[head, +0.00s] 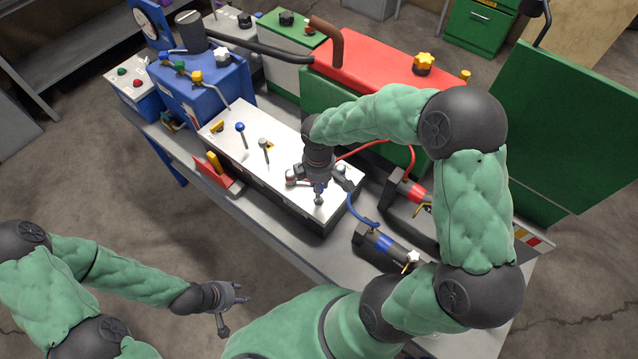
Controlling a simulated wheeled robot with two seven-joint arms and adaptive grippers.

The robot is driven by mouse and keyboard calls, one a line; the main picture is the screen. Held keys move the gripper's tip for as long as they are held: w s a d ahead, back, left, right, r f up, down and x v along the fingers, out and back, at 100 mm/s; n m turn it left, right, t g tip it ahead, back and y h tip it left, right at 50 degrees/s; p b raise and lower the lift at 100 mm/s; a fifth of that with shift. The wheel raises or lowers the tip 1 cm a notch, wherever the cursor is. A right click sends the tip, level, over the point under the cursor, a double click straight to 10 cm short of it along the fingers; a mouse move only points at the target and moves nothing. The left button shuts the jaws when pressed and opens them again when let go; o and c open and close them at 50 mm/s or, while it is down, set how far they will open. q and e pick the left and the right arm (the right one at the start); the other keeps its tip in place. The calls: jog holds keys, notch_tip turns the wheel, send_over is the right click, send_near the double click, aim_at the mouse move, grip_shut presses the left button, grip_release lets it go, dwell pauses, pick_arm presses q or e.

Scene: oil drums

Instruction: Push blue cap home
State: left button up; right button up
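No part is plainly a blue cap. A black block with a blue band (381,243) lies on the bench, and a blue hose (357,208) runs to it. My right gripper (318,196) points down over the front right end of the white lever panel (226,122), up and left of the blue-banded block and apart from it. Its fingers overlap a small lever there, so its opening and any contact are unclear. My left gripper (238,310) is open and empty, with fingers spread, over the floor in front of the bench.
A blue-knobbed lever (240,127) and a second lever (264,145) stand on the white panel. A red-marked black block (408,190) with a red hose lies behind the blue-banded one. A red-topped green machine (375,65) stands at the back.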

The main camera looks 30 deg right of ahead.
jog(key=shift+f+b, duration=0.4)
jog(key=shift+f, duration=0.2)
jog(key=shift+f, duration=0.1)
jog(key=shift+f+b, duration=0.5)
jog(key=shift+f, duration=0.2)
jog(key=shift+f, duration=0.1)
jog(key=shift+f+b, duration=0.5)
jog(key=shift+f, duration=0.15)
jog(key=shift+f+b, duration=0.55)
jog(key=shift+f, duration=0.35)
dwell(0.9)
jog(key=o, duration=0.8)
jog(key=shift+r, duration=0.1)
